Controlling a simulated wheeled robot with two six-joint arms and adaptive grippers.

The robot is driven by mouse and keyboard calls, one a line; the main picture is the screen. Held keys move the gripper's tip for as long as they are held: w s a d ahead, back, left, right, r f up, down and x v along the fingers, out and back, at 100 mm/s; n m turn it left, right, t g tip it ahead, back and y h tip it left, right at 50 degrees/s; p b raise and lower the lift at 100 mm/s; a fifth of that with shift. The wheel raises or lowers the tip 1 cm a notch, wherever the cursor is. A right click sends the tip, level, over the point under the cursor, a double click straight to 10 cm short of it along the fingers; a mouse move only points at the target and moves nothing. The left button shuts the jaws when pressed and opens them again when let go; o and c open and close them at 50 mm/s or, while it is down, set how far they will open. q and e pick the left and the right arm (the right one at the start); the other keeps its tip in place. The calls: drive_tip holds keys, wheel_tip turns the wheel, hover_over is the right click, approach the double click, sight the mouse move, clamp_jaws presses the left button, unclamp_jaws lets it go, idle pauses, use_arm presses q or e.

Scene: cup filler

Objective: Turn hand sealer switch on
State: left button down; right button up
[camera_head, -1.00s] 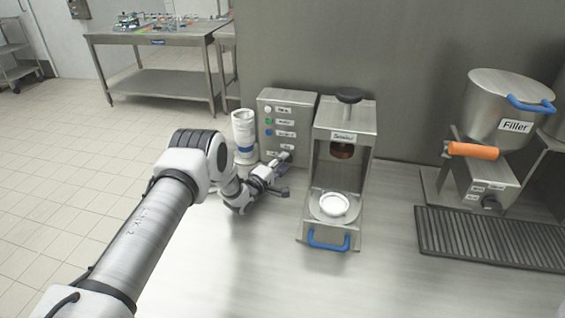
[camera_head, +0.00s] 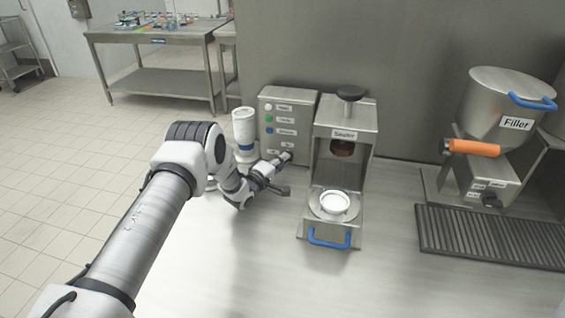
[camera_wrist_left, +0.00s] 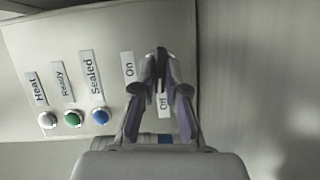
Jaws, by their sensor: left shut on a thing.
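The hand sealer's grey control box (camera_head: 302,112) stands against the back wall in the head view, left of the sealer (camera_head: 346,120). In the left wrist view its panel (camera_wrist_left: 60,40) carries an On label (camera_wrist_left: 128,65) and an Off label (camera_wrist_left: 164,104). My left gripper (camera_head: 285,158) is at the lower part of the box front. In the left wrist view my left gripper (camera_wrist_left: 161,72) has its fingertips together beside the labels, shut on the switch, which the fingers mostly hide. My right gripper is not in view.
A white cup (camera_head: 335,202) sits in the sealer, above a blue handle (camera_head: 329,245). A white stack (camera_head: 243,128) stands left of the box. The filler (camera_head: 500,100) and a drain grate (camera_head: 485,238) are at the right. The front counter is clear.

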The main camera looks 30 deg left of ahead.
use_arm(q)
drive_tip(key=m, duration=0.2)
drive_tip(key=m+g+y+b, duration=0.1)
drive_tip(key=m, duration=0.1)
drive_tip(key=shift+r+g, duration=0.15)
drive_tip(key=shift+g, duration=0.15)
drive_tip(key=shift+d+m, duration=0.1)
drive_tip(key=shift+m, duration=0.2)
drive_tip(key=c, duration=1.2)
unclamp_jaws()
drive_tip(key=v, duration=1.2)
drive_tip(key=shift+d+r, duration=0.1)
